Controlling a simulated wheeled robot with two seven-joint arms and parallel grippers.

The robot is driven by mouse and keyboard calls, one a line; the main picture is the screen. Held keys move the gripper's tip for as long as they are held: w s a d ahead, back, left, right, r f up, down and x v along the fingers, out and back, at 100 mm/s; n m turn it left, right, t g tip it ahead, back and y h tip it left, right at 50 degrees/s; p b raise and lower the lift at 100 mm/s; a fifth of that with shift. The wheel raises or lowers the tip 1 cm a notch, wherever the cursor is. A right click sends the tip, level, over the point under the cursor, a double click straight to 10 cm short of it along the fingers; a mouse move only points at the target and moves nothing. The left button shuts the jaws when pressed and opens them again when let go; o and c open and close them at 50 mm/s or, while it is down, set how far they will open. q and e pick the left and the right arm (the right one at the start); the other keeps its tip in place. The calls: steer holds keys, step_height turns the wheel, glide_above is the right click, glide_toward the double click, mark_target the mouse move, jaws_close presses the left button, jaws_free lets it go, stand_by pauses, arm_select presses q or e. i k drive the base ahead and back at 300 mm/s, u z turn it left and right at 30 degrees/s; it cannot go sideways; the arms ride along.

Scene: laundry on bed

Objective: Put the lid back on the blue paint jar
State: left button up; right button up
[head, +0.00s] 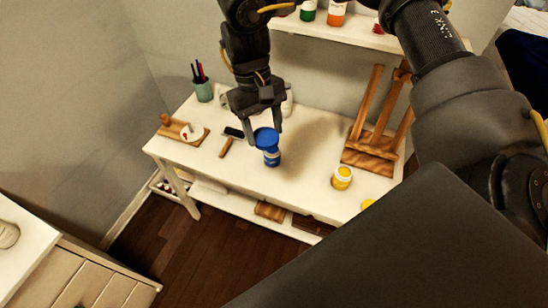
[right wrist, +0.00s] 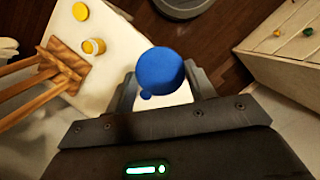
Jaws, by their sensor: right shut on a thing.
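The blue paint jar (head: 271,158) stands upright on the white table. The round blue lid (head: 266,138) is right over its mouth, looking wider than the jar; I cannot tell whether it touches the rim. My right gripper (head: 264,128) reaches down from above and is shut on the lid, a finger on either side. In the right wrist view the lid (right wrist: 160,70) lies between the fingertips (right wrist: 163,84) and hides most of what is behind it. A small blue part shows at its lower edge. My left gripper is not in view.
A yellow paint jar (head: 342,178) and a yellow lid (head: 368,204) are to the right on the white table (head: 305,188). A wooden easel (head: 368,155) stands behind them. A palette (head: 183,131), a pen cup (head: 202,90) and a small wooden block (head: 226,147) are left.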

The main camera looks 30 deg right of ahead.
mark_target(272, 158)
steer(key=z, duration=2.15)
steer(key=k, duration=0.55)
steer(key=u, duration=0.95)
